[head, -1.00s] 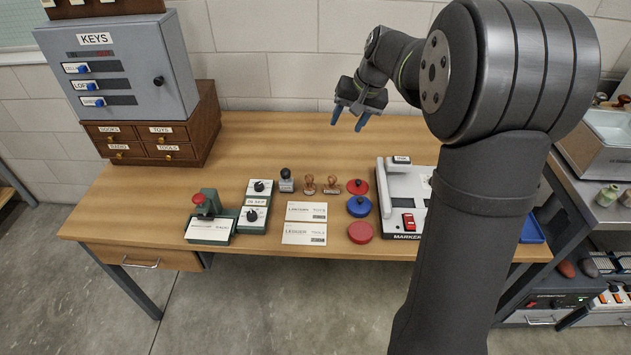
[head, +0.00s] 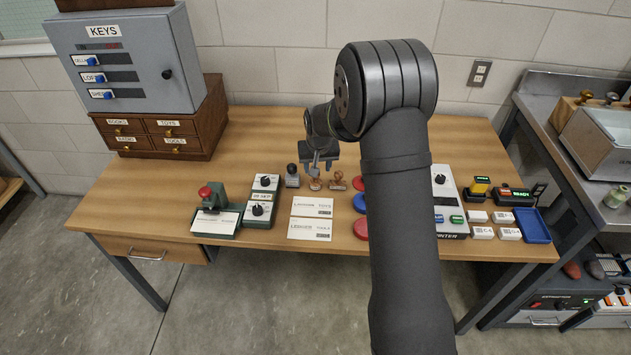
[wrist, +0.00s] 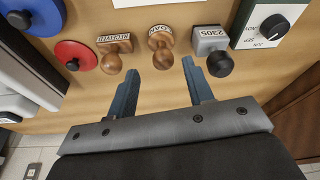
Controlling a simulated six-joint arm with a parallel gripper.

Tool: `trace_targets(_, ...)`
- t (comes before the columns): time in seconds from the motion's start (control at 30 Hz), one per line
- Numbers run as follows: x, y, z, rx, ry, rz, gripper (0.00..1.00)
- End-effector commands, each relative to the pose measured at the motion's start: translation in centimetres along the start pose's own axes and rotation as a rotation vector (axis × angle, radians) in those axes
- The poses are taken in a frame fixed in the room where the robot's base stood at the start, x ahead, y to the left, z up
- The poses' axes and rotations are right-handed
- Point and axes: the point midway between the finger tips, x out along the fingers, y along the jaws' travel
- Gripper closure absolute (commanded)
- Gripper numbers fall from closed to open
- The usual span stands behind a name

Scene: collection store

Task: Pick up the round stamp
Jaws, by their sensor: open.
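The round stamp (head: 315,185) stands on the desk, with a turned wooden handle and a rounded base; in the wrist view (wrist: 160,44) it is the middle one of three stamps, its label partly readable. My gripper (head: 320,168) is open and empty, pointing down just above the stamps. In the wrist view its blue fingers (wrist: 161,68) are spread to either side of the round stamp's handle, apart from it. The fingers partly cover the stamps in the head view.
A wooden stamp with a rectangular label (wrist: 112,50) stands close left in the wrist view; a grey stamp with a black knob (wrist: 212,45) stands close right. Red (wrist: 75,54) and blue (wrist: 36,14) ink pads lie beyond. Two cards (head: 311,207) lie in front.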

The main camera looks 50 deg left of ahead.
Motion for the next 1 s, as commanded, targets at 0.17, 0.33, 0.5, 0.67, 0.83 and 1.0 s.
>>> trace_targets(0.17, 1.7, 0.0, 0.0, 0.0, 0.0, 0.0, 0.53)
trace_targets(0.33, 2.9, -0.1, 0.1, 0.0, -0.002, 0.0, 0.53)
trace_targets(0.5, 5.5, -0.4, 0.3, 0.001, -0.001, 0.0, 0.53)
trace_targets(0.67, 6.9, -0.3, 0.2, 0.001, 0.002, -0.001, 0.53)
trace_targets(0.83, 7.1, -0.3, 0.2, 0.001, 0.003, -0.001, 0.53)
trace_targets(1.0, 7.1, -0.3, 0.2, 0.001, 0.003, -0.001, 0.67)
